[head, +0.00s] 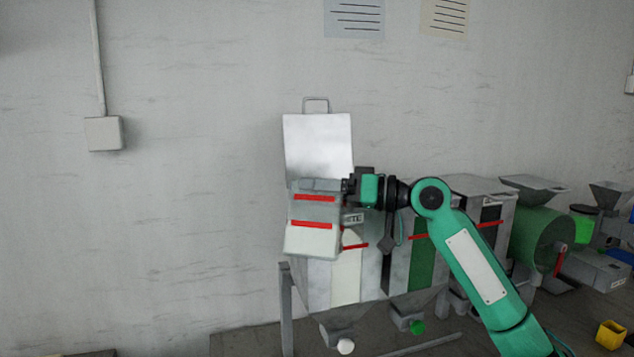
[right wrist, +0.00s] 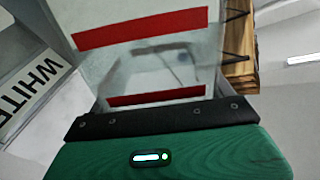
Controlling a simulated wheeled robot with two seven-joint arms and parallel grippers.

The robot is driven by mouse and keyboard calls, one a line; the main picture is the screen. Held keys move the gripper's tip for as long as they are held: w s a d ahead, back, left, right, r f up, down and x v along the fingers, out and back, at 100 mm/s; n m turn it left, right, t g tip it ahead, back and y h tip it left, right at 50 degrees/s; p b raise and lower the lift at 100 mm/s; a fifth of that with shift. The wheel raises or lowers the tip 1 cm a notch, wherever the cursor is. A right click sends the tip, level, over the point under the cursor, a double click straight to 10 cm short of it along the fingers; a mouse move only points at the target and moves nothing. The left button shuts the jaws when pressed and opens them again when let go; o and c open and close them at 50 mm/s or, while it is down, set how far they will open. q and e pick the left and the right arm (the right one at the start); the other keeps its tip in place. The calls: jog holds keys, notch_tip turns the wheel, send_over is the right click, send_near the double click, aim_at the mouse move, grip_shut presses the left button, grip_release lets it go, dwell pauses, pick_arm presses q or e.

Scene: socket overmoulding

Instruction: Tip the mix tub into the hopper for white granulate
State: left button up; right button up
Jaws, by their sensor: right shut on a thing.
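The mix tub (head: 313,212) is a pale grey tub with two red bands. In the head view it is in front of the open white hopper, level with its upper part. A whiter area shows at its lower end; I cannot tell whether this is granulate. My right gripper (head: 347,186) is shut on the tub at its upper right. In the right wrist view the tub (right wrist: 155,65) fills the middle. The hopper for white granulate (head: 346,278) has its lid (head: 318,147) raised. Its label, WHITE (right wrist: 32,92), shows at the left of the wrist view. The tub hides the hopper's mouth.
A hopper with a green window (head: 421,262) stands to the right, partly behind my right arm. A green drum machine (head: 538,236) and a yellow container (head: 610,334) are further right.

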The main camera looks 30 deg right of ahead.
jog(key=shift+w+d+f+m+p, duration=0.15)
jog(key=shift+w+d+m+p, duration=0.25)
jog(key=shift+m, duration=0.3)
jog(key=shift+w+d+f+m+p, duration=0.1)
jog(key=shift+w+d+m+p, duration=0.05)
jog(key=shift+m+p, duration=0.3)
jog(key=shift+w+d+f+m+p, duration=0.15)
jog(key=shift+m+p, duration=0.2)
jog(key=shift+m, duration=0.2)
jog(key=w+d+r+m+p, duration=0.1)
jog(key=m+p, duration=0.1)
jog(key=p, duration=0.1)
jog(key=shift+w+d, duration=0.1)
jog(key=shift+w, duration=0.05)
jog(key=w+d+r+m+p, duration=0.1)
jog(key=w+d+m+p, duration=0.4)
jog(key=m+p, duration=0.5)
jog(key=shift+w+d+m+p, duration=0.15)
jog(key=shift+w+m+p, duration=0.2)
jog(key=shift+p, duration=0.8)
